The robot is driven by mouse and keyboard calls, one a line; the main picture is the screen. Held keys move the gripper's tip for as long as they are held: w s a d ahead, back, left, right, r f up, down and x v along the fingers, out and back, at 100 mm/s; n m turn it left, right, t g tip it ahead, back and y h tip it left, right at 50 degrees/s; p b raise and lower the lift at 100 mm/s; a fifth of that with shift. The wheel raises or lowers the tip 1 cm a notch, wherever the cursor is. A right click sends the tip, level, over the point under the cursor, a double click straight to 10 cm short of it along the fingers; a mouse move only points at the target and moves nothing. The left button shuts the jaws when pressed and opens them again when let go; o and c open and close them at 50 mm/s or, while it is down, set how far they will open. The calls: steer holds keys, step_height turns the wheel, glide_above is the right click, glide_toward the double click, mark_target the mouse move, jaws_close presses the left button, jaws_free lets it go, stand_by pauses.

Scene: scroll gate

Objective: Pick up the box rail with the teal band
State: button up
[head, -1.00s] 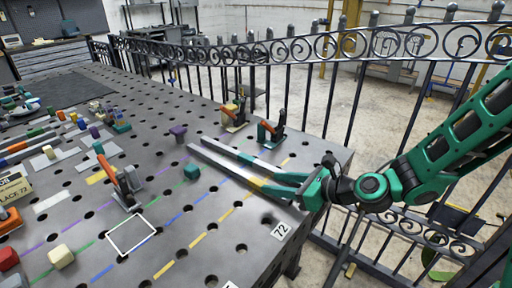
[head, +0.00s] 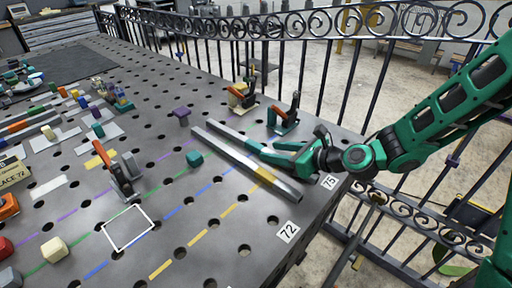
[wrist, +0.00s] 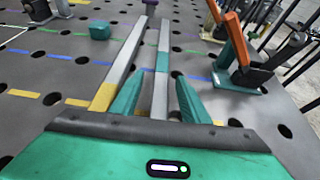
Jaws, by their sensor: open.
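The box rail with the teal band (wrist: 162,62) lies on the perforated table, a long grey bar pointing away from me in the wrist view. In the head view its far part (head: 226,130) shows, and my fingers cover much of its near part. My gripper (wrist: 160,79) is open, with one finger on each side of this rail, near its teal band. It also shows in the head view (head: 266,150). I cannot tell whether the fingers touch the rail. A second rail with a yellow band (wrist: 103,97) lies close by on the left, outside the left finger.
An orange-handled clamp (wrist: 236,45) stands close to the right of my gripper. Another clamp (head: 241,95) is behind it. An iron fence (head: 330,70) runs along the table's far side.

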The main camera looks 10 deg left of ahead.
mark_target(261, 147)
steer(key=x, duration=0.5)
steer(key=shift+w+a+r, duration=0.1)
steer(key=shift+w+r, duration=0.15)
steer(key=shift+r, duration=0.1)
jaws_close()
